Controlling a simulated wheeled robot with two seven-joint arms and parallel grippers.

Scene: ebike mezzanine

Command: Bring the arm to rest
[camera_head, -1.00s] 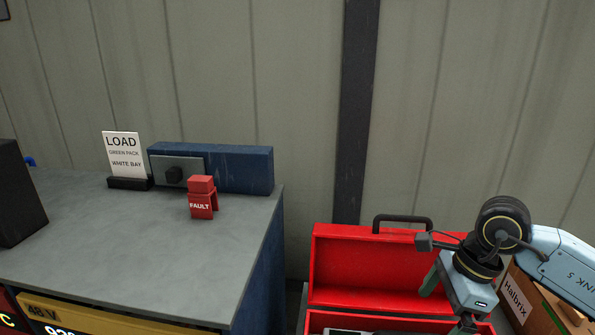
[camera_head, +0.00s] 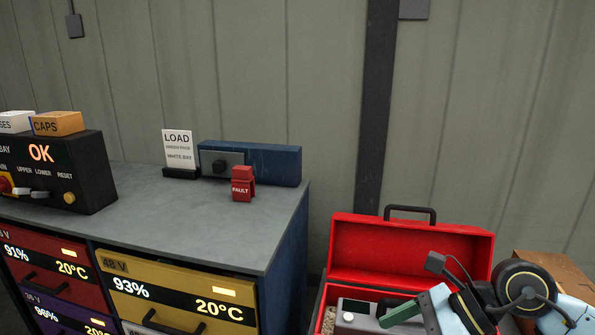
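My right arm comes in from the lower right in the head view, with its wrist low over the right side of the open red toolbox (camera_head: 412,252). A green finger-like part shows at the end of that wrist, beside a grey device with a small screen (camera_head: 357,316) lying in the toolbox. The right gripper's fingertips are not clear enough to tell whether they are apart or closed, or whether they touch the device. My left gripper is not in the picture.
A grey-topped cabinet (camera_head: 230,225) stands at left with coloured battery drawers. On it are a red FAULT tag (camera_head: 242,186), a LOAD sign (camera_head: 178,150), a blue block (camera_head: 275,165) and a black OK panel (camera_head: 60,165). A brown box (camera_head: 540,266) sits right of the toolbox.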

